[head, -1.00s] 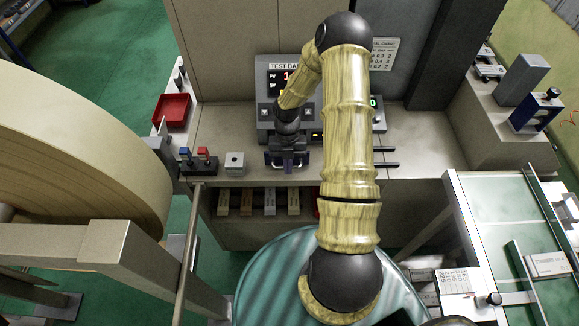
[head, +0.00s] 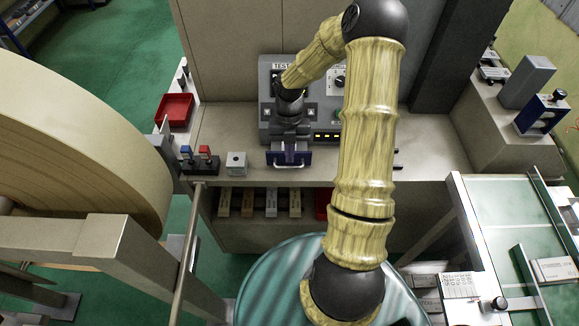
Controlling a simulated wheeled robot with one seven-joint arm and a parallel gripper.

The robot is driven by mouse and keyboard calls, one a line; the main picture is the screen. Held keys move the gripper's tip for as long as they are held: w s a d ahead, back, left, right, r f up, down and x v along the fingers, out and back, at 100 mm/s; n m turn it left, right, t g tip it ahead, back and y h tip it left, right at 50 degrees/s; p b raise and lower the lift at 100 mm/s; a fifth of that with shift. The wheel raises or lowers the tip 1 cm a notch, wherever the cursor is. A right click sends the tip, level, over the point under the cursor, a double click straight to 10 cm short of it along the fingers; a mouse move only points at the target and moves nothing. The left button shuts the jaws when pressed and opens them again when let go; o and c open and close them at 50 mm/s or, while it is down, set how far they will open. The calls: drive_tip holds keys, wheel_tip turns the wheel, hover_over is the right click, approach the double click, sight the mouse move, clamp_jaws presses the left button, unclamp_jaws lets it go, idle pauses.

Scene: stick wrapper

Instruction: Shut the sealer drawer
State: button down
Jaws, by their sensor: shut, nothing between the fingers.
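The sealer (head: 264,105) is a grey box with a dark display and knobs at the back of the bench. A dark blue drawer front (head: 272,158) with a pale metal handle shows low at its front. It stands at or slightly in front of the sealer's face; how far out it is cannot be told. My gripper (head: 290,144) is shut and empty, pointing down just over the top of the drawer. Whether it touches the drawer is unclear. My arm hides part of the sealer's right side.
A small grey button box (head: 236,164) and red and blue levers (head: 204,157) stand to the left. A red tray (head: 175,109) lies farther left. A big roll (head: 75,130) fills the left side; a conveyor (head: 500,215) runs at right. The bench between is mostly clear.

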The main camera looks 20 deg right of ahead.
drive_tip(key=shift+w+d+r, duration=0.1)
drive_tip(key=shift+w+r, duration=0.1)
drive_tip(key=shift+r, duration=0.05)
drive_tip(key=s+a+r+m+t, duration=0.3)
drive_tip(key=r+m, duration=0.4)
drive_tip(key=m, duration=0.8)
drive_tip(key=s+a+r+m+t+h, duration=0.1)
drive_tip(key=s+a+r+m, duration=0.4)
drive_tip(key=m, duration=1.1)
drive_tip(key=s+r+t, duration=0.1)
drive_tip(key=s, duration=0.2)
drive_tip(key=shift+s+a+r+t, duration=0.15)
drive_tip(key=shift+a+r+t, duration=0.05)
drive_tip(key=shift+r+t, duration=0.2)
